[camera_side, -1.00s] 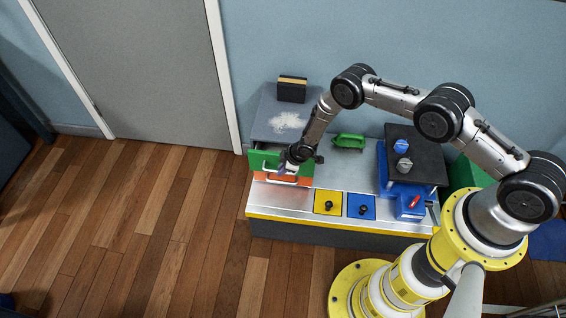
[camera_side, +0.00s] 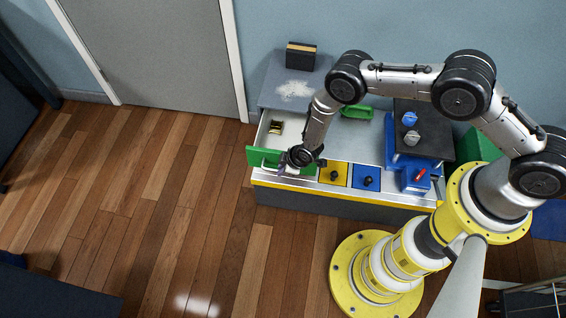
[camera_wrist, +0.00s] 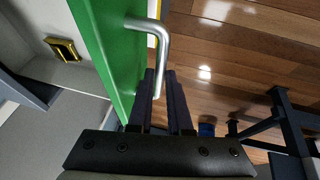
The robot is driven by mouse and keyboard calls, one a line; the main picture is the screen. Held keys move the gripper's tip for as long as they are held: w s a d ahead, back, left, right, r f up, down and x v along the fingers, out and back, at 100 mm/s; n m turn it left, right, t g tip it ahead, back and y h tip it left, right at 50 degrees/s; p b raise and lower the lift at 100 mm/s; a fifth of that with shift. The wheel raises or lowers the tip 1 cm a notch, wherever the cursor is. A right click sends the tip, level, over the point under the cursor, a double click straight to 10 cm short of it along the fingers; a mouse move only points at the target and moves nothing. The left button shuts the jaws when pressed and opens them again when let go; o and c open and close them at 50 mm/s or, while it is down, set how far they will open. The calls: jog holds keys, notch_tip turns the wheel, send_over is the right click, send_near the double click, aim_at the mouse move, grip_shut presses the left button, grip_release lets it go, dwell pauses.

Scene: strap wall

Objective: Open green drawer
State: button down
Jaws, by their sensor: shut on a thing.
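The green drawer (camera_side: 257,156) is pulled out from the grey cabinet, and its open inside shows in the side view. Its green front (camera_wrist: 112,45) also shows in the wrist view. The bent metal handle (camera_wrist: 163,45) is on the drawer's outer face. My gripper (camera_side: 286,166) is at the right part of the drawer front. In the wrist view my two dark fingers (camera_wrist: 162,85) are shut on the handle. The arm hides part of the drawer front in the side view.
A small black and yellow block (camera_side: 275,128) lies inside the drawer. A dark box (camera_side: 301,56) stands on the cabinet top (camera_side: 270,90). A green object (camera_side: 356,112), yellow (camera_side: 333,174) and blue (camera_side: 366,177) panels with black knobs, and a blue unit (camera_side: 415,179) are to the right.

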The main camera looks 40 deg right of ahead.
jog(key=c, duration=0.8)
grip_release()
jog(key=shift+c, duration=0.2)
jog(key=shift+r, duration=0.1)
jog(key=v, duration=1.3)
jog(key=shift+s+r, duration=0.2)
jog(key=shift+r, duration=0.1)
